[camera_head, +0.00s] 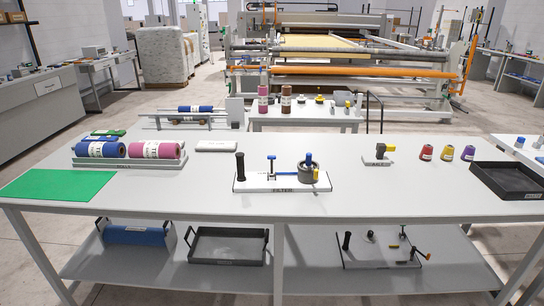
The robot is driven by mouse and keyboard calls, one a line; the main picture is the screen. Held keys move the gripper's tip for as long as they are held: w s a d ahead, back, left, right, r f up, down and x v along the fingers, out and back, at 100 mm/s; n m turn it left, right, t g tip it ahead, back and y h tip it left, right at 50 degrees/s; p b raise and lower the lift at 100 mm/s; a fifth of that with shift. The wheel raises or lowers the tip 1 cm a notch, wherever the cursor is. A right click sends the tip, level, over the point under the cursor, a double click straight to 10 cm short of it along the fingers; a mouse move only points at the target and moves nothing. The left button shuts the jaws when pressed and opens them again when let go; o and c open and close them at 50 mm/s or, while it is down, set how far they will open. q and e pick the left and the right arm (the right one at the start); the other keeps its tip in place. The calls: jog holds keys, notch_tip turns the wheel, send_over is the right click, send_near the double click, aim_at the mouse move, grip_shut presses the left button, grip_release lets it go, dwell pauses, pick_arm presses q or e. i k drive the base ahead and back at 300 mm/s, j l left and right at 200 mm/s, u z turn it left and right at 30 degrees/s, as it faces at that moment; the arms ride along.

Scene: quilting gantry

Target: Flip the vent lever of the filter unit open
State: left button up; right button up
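The filter unit (283,187) stands near the middle of the table, on a white base plate whose front reads FILTER. A black upright handle (240,167) is at its left end. A blue upright knob (308,160) is on top of the housing. A small yellow part (317,175) is at the housing's right side. I cannot tell which part is the vent lever or how it is set. Neither gripper is in view.
Blue and pink rolls (128,151) sit in a tray at the left, behind a green mat (58,186). A small unit (378,156), several coloured cones (447,153) and a black tray (510,181) are at the right. The table front around the filter unit is clear.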

aim_at(271, 158)
jog(key=i+j, duration=0.15)
jog(key=j, duration=0.2)
jog(key=i+j, duration=0.1)
jog(key=j, duration=0.25)
jog(key=i+j, duration=0.15)
jog(key=j, duration=0.15)
jog(key=i+j, duration=0.15)
jog(key=j, duration=0.2)
jog(key=z, duration=1.5)
